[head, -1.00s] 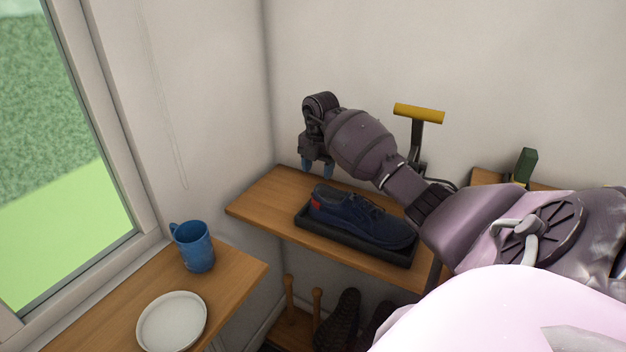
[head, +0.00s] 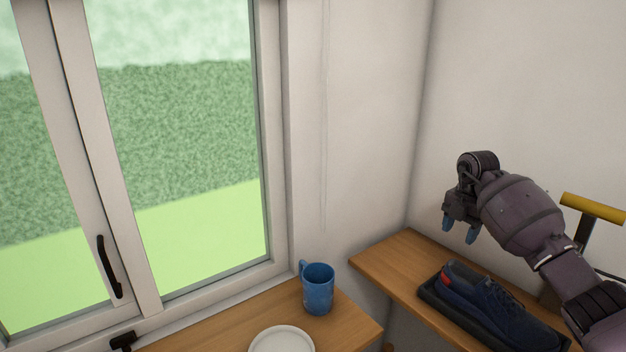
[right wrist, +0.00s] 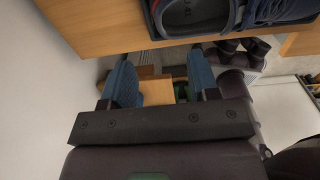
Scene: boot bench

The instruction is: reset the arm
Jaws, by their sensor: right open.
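My right gripper (head: 460,231) is at the right of the head view, raised above the wooden shelf (head: 385,262) and pointing down. In the right wrist view its two blue fingertips (right wrist: 161,80) stand apart with nothing held between them. A dark blue shoe (head: 488,300) with a red heel patch sits in a black tray (head: 440,318) on the shelf, below and to the right of the gripper. The gripper is apart from the shoe. My left gripper is in neither view.
A blue mug (head: 317,289) and a white plate (head: 282,341) stand on the wooden sill bench (head: 222,325) below the window. A yellow-handled tool (head: 594,208) stands behind my right arm. A window with a black handle (head: 110,267) fills the left.

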